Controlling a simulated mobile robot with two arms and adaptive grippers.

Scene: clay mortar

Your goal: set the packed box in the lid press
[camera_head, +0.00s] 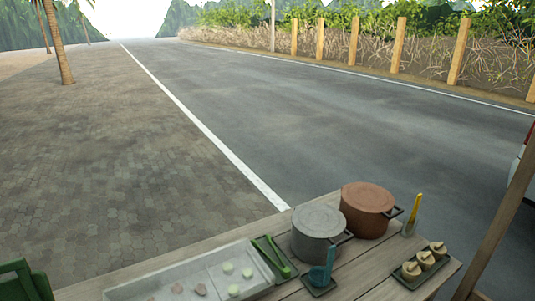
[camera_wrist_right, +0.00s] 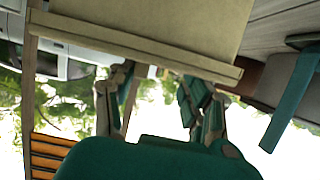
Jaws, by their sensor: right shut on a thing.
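In the right wrist view, a beige box-like thing (camera_wrist_right: 165,22) with a raised rim fills the top of the picture. I take it for the packed box; its contents are hidden. My right gripper (camera_wrist_right: 158,78) is shut on it, its two fingers set apart and reaching to the rim. The head view shows neither this box nor my right gripper. I cannot make out a lid press in either view. My left gripper is not in view.
The wooden table (camera_head: 385,270) holds a pale food tray (camera_head: 130,291), green tongs (camera_head: 272,258), a grey pot (camera_head: 318,228), a copper pot (camera_head: 367,208), a blue ladle (camera_head: 322,275) and a small tray with buns (camera_head: 425,260). A green slatted thing (camera_head: 22,284) stands at the left.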

